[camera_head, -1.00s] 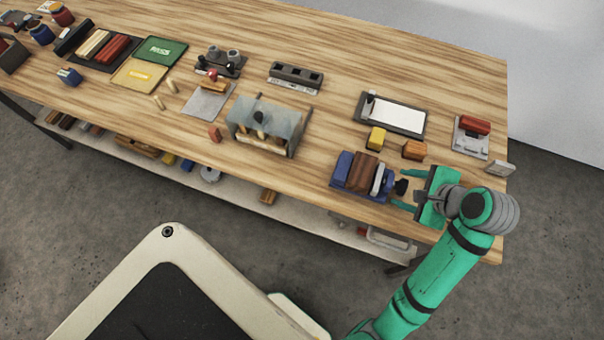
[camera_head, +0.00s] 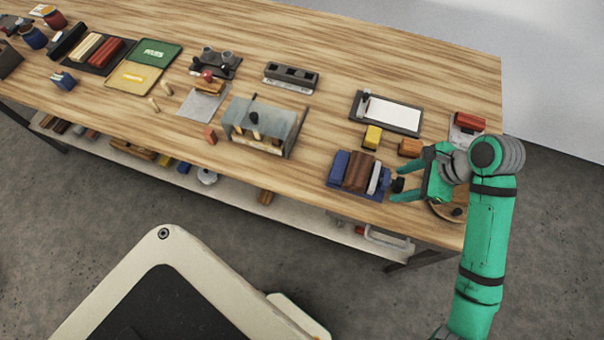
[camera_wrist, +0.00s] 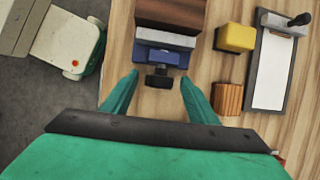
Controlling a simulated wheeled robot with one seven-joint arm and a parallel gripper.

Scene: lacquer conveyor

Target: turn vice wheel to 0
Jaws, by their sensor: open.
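The vice is blue with a grey jaw plate (camera_head: 377,178) and grips a brown block (camera_head: 360,172) near the table's front edge. Its black wheel (camera_head: 398,185) sticks out on the right side; in the wrist view the wheel (camera_wrist: 159,76) lies at the near end of the blue body (camera_wrist: 157,56). My gripper (camera_head: 397,183) is open, its two green fingers on either side of the wheel. In the wrist view my gripper (camera_wrist: 155,80) has its fingertips apart from the wheel, with bare table between. No marking on the wheel is readable.
A yellow block (camera_head: 372,137) and an orange-brown block (camera_head: 409,147) stand behind the vice. A grey board with a white sheet (camera_head: 393,113) lies farther back. A round wooden piece (camera_head: 445,210) is partly under my arm at the table's right end.

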